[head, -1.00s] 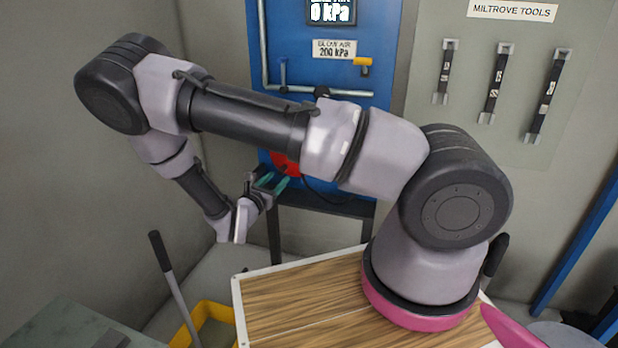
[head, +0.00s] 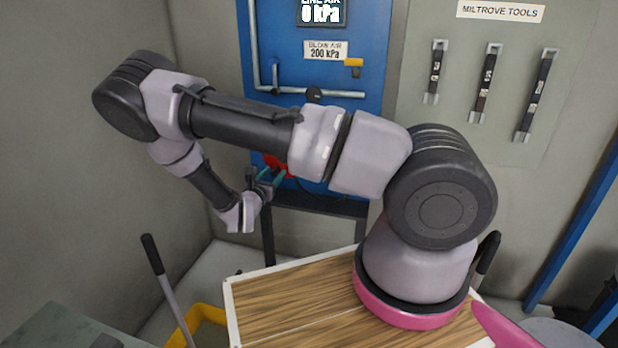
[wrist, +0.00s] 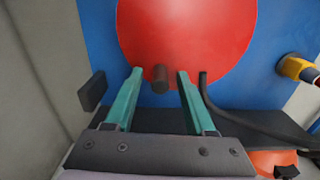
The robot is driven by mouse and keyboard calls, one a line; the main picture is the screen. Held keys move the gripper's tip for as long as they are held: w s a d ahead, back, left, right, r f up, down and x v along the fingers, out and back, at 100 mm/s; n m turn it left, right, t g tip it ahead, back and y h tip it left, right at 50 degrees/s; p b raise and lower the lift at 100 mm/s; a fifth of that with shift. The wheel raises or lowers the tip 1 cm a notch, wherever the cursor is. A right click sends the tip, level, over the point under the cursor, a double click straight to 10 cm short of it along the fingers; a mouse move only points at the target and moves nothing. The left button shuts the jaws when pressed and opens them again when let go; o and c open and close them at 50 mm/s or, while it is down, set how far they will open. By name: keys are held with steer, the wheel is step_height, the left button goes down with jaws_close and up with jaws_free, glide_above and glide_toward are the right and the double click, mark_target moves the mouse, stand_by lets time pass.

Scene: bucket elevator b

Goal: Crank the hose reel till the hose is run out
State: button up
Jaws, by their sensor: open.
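The hose reel is a red disc (wrist: 186,40) on a blue panel, large in the wrist view and mostly behind my arm in the head view (head: 272,162). A short dark crank knob (wrist: 160,78) stands out from the disc's lower part. My gripper (wrist: 160,74) is open, its two teal fingers on either side of the knob in the picture; contact cannot be told. It also shows in the head view (head: 272,178), in front of the panel. A dark hose (wrist: 225,118) runs off to the right beside the right finger.
The blue panel (head: 375,45) carries a pipe, a yellow-handled valve (head: 353,63) and a display reading 0 kPa (head: 321,12). A dark block (wrist: 92,90) sits left of the fingers. A grey wall (head: 190,60) is close on the left. A yellow bucket (head: 208,318) stands below.

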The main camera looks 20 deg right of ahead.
jaws_close()
steer(key=shift+s+d, duration=2.1)
steer(key=shift+d, duration=0.7)
step_height(320, 180, up, 9)
steer(key=s+d, duration=0.2)
steer(key=w+a+r, duration=0.2)
steer(key=w+a, duration=0.6)
steer(key=a, duration=0.3)
steer(key=shift+w+a, duration=0.15)
steer(key=shift+w, duration=0.25)
steer(key=o, duration=0.5)
jaws_free()
